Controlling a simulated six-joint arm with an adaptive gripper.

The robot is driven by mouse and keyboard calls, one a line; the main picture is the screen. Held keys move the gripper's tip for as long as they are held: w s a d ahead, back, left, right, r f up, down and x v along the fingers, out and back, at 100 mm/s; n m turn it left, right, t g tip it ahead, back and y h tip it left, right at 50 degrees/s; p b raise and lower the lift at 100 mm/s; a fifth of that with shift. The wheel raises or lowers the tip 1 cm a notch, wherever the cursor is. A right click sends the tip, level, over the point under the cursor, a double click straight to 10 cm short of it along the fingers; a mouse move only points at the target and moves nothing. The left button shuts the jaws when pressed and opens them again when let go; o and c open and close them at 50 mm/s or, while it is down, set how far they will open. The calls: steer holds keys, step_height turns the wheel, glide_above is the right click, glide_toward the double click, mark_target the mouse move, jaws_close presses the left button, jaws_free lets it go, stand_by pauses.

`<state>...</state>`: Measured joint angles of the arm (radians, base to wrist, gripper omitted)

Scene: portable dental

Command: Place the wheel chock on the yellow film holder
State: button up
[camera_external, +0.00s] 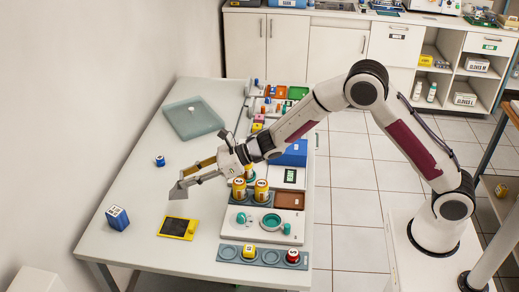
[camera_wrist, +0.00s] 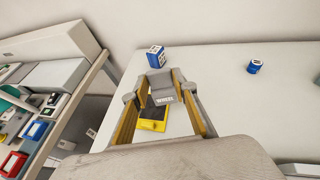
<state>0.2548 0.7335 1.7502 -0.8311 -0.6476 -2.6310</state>
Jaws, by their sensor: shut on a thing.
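The wheel chock (camera_external: 178,191) is a grey wedge. In the wrist view it (camera_wrist: 160,80) carries a "WHEEL" label. My gripper (camera_external: 190,178) is shut on it, with one finger on either side in the wrist view (camera_wrist: 161,92). The yellow film holder (camera_external: 178,228) lies flat on the white table, with a dark panel in its middle. In the external view the chock is above the holder in the picture, apart from it. In the wrist view the holder (camera_wrist: 152,124) shows between my fingers, its far part hidden by the chock.
A translucent grey-green tray (camera_external: 192,118) is at the back. Yellow-lidded jars (camera_external: 261,190) and a white unit with teal parts (camera_external: 262,224) line the right side. The table between is clear.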

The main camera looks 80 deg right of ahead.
steer(key=a, duration=0.1)
steer(key=a+n+y, duration=0.1)
steer(key=a, duration=0.1)
steer(key=a+y, duration=0.1)
steer(key=shift+w+a+r+n+g, duration=0.25)
steer(key=shift+a+r+n+g, duration=0.05)
steer(key=shift+n, duration=0.1)
step_height(320, 180, down, 6)
stand_by(0.6)
steer(key=shift+f, duration=0.15)
steer(key=shift+f, duration=1.85)
steer(key=shift+f, duration=0.1)
